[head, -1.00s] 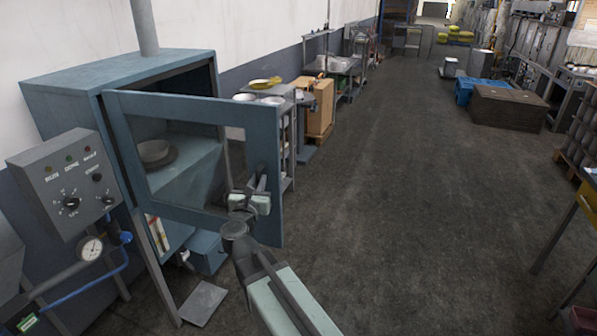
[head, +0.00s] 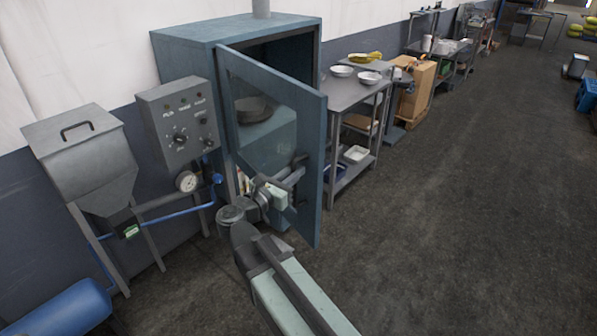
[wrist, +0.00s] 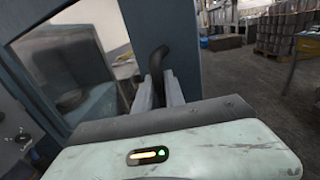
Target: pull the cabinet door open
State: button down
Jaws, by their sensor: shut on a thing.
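The blue-grey cabinet (head: 235,32) stands against the wall in the head view. Its door (head: 316,150) is hinged on the left and stands partly open, swung toward me. The door has a window, and a grey round pan (head: 252,106) shows through it inside the cabinet. My gripper (head: 298,168) is at the free-edge side of the door's outer face. In the wrist view my gripper (wrist: 159,90) has its two fingers shut on the dark curved door handle (wrist: 158,58). The handle's lower part is hidden between the fingers.
A control box (head: 180,125), a gauge (head: 187,181) and a grey hopper (head: 82,155) stand left of the door. A blue tank (head: 62,312) is at lower left. A metal shelf cart (head: 350,95) with bowls stands right of the cabinet.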

jog(key=shift+d, duration=0.2)
jog(key=c, duration=1.4)
grip_release()
jog(key=shift+w, duration=0.1)
jog(key=v, duration=0.8)
jog(key=shift+w+f, duration=0.1)
